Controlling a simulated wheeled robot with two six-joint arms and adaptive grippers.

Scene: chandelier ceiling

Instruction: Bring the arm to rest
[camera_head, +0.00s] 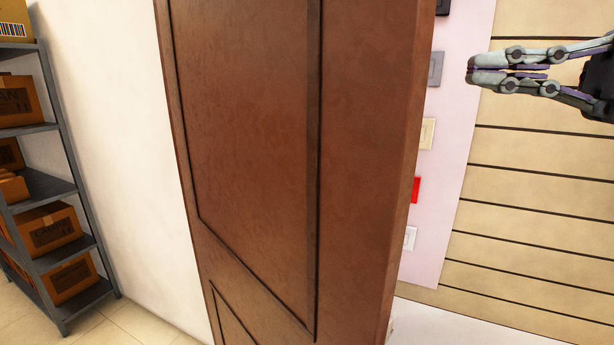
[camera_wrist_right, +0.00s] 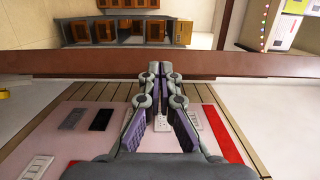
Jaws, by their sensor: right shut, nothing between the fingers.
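My right gripper (camera_head: 474,70) comes in from the right edge of the head view, level, with its fingers shut and nothing between them. It is in the air in front of the slatted wall, to the right of the brown door. In the right wrist view the same gripper (camera_wrist_right: 160,70) points up the picture with its fingertips together. My left gripper is in neither view.
A brown panelled door (camera_head: 250,150) fills the middle. Its edge (camera_wrist_right: 90,66) crosses the wrist view. A pink panel (camera_head: 437,200) with several switches, one a red plate (camera_head: 416,189), is on the slatted wall (camera_head: 540,220). A shelf (camera_head: 45,185) with boxes stands left.

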